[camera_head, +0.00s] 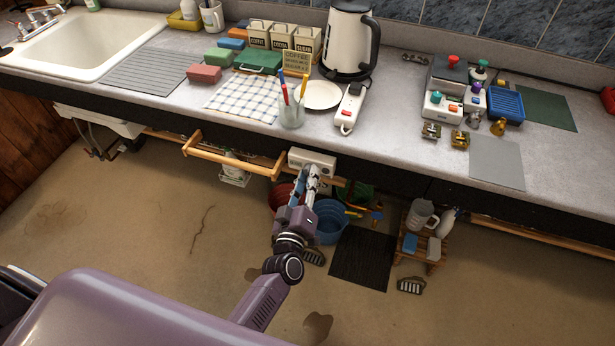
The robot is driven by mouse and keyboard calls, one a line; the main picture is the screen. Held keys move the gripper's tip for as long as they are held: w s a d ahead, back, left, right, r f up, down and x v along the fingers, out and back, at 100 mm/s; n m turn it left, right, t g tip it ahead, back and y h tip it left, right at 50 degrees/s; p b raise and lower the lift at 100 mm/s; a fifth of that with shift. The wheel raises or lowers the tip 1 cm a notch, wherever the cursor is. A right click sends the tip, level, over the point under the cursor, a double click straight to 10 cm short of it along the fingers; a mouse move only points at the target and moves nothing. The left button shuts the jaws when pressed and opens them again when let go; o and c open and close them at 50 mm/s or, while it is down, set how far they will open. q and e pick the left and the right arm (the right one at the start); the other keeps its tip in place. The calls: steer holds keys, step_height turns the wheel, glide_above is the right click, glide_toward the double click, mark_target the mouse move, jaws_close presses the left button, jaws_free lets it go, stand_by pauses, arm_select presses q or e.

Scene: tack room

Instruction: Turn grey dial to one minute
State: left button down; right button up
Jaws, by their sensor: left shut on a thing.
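A small white control box (300,157) is fixed on the front of the counter, just below its edge. My left gripper (315,174) reaches up to its lower front from below, with its fingers closed together at the box face. It is shut on the grey dial there. The fingers cover the dial, so its pointer and any minute marks cannot be read. My right gripper is not in view.
The counter (400,150) overhangs just above my gripper. A wooden rail (232,160) juts out at left. A blue bucket (329,222) and a wooden stool (420,250) stand below on the floor. A white power strip (349,108) lies above on the counter. Open floor lies at left.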

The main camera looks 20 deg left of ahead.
arm_select(q)
steer(key=m, duration=0.6)
steer(key=m+t+h, duration=0.1)
steer(key=m, duration=0.5)
steer(key=shift+a+f, duration=0.1)
steer(key=shift+f, duration=0.1)
stand_by(0.5)
steer(key=c, duration=1.7)
jaws_free()
steer(key=shift+o, duration=0.2)
steer(key=shift+s, duration=0.1)
steer(key=s+f, duration=0.1)
steer(key=s, duration=1)
steer(key=shift+s+d+f, duration=0.15)
steer(key=shift+s+d, duration=0.05)
steer(key=shift+s, duration=0.2)
